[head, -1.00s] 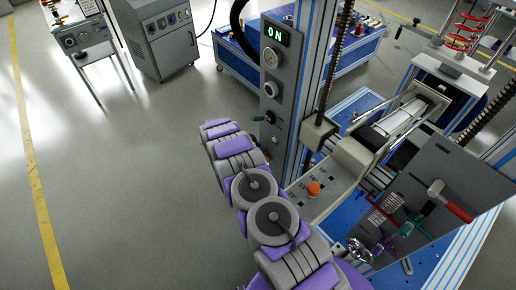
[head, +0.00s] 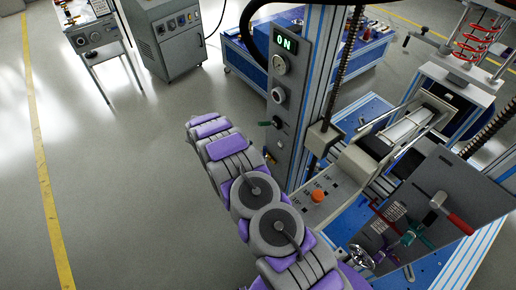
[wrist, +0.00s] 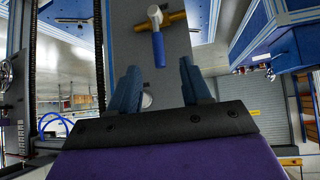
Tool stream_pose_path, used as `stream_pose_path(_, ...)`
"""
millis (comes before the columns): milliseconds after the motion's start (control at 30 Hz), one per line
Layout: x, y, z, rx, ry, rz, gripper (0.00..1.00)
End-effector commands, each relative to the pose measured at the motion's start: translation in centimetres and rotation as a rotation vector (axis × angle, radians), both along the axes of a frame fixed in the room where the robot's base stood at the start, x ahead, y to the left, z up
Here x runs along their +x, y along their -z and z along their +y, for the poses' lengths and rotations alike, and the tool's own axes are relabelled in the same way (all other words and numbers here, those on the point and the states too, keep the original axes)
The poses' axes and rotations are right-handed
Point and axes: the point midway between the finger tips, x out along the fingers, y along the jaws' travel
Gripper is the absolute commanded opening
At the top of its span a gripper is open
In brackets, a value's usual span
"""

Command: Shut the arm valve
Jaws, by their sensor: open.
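In the wrist view a valve with a blue lever handle (wrist: 158,48) sits on a brass-coloured pipe piece (wrist: 172,21) on a grey panel. The lever points down the picture, across the pipe. My gripper (wrist: 160,75) is open and empty, its two fingers spread below the lever and apart from it. In the head view my gripper is not clearly seen. A green-handled valve (head: 268,124) is on the upright control panel. A red lever (head: 457,222) and a green handle (head: 408,237) are on the tilted panel. I cannot tell which of these is the arm valve.
An orange button (head: 318,195) is on the machine. A handwheel (head: 361,256) sits low on the right. Open floor (head: 120,190) lies to the left.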

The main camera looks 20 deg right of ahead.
Motion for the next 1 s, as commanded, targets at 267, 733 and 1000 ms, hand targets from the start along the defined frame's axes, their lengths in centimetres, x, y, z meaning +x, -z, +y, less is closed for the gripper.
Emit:
stream_pose_path(267, -0.4, -4.1, 4.0, 0.001, -0.002, -0.002, 0.48)
stream_pose_path(733, -0.7, -5.5, 5.5, 0.0, 0.0, 0.001, 0.48)
stream_pose_path(1000, -0.7, -5.5, 5.5, 0.0, -0.001, 0.001, 0.48)
